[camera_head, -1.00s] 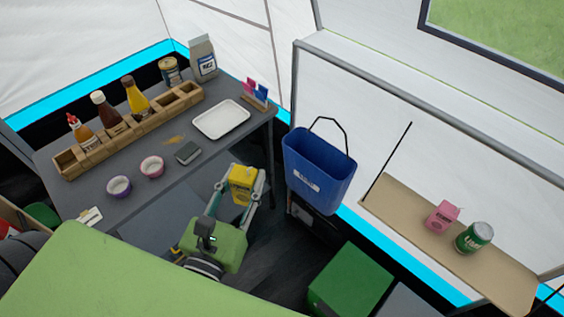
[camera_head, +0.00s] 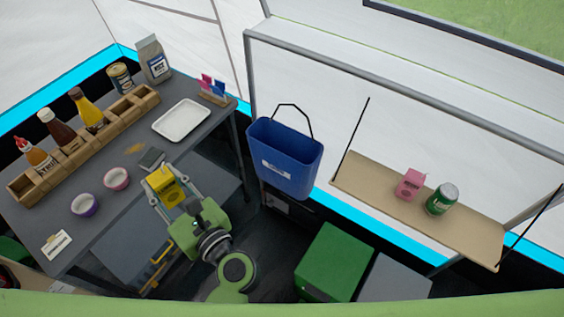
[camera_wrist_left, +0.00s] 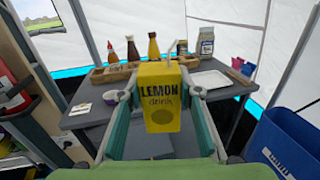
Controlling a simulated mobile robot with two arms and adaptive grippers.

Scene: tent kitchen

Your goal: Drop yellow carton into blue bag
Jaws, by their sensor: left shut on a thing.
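The yellow carton (camera_head: 166,187) is held between the fingers of my left gripper (camera_head: 172,200), near the front edge of the grey table. In the left wrist view the carton (camera_wrist_left: 160,96) is upright between the two fingers, its "LEMON drink" label facing the camera. The blue bag (camera_head: 285,160) hangs by a dark handle, open at the top, right of the table and of my left gripper. It also shows at the right edge of the left wrist view (camera_wrist_left: 287,143). My right gripper is not in view.
The grey table (camera_head: 128,210) carries a wooden rack (camera_head: 75,150) of bottles, a white tray (camera_head: 181,120) and two small bowls. A hanging shelf (camera_head: 455,232) holds a pink carton (camera_head: 409,184) and a green can (camera_head: 442,199). A green box (camera_head: 333,262) stands on the floor below the bag.

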